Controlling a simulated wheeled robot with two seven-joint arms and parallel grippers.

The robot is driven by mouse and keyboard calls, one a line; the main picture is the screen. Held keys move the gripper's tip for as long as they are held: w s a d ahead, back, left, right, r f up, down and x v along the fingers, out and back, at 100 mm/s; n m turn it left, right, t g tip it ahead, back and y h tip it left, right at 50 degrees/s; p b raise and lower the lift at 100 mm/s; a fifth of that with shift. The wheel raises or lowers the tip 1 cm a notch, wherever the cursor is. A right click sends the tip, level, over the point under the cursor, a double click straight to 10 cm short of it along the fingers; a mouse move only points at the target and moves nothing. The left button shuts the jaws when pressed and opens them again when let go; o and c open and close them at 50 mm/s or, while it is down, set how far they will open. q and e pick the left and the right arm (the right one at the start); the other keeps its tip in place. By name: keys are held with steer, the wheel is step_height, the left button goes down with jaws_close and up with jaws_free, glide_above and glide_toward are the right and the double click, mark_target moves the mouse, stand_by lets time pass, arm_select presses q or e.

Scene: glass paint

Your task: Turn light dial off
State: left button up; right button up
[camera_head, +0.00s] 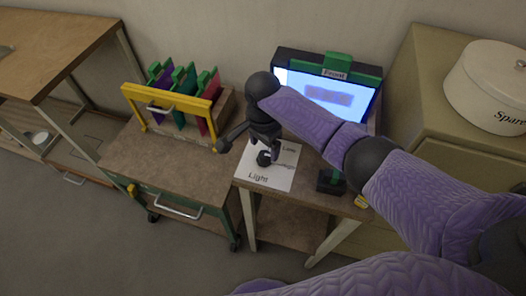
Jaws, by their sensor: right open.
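The light dial (264,158) is a small black knob on a white sheet (281,178) printed "Light", with smaller lettering beside the dial. The sheet lies on the small table under the screen. My right arm reaches in from the right, and my right gripper (268,151) points down over the sheet, right at the dial. The gripper is open. Its dark fingers overlap the dark knob, so I cannot tell whether they touch it. The gripper hides part of the sheet and lettering. My left gripper is out of view.
A lit screen (366,105) with a green "Front" clip stands behind my right arm. A yellow-framed rack (202,104) with coloured panels sits on the left cart (150,165). A black block (330,183) stands right of the sheet. A white canister (487,82) tops the right cabinet.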

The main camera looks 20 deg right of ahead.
mark_target(264, 154)
step_height(264, 154, down, 3)
steer(key=shift+f+b, duration=0.1)
steer(key=shift+b, duration=0.3)
jaws_close()
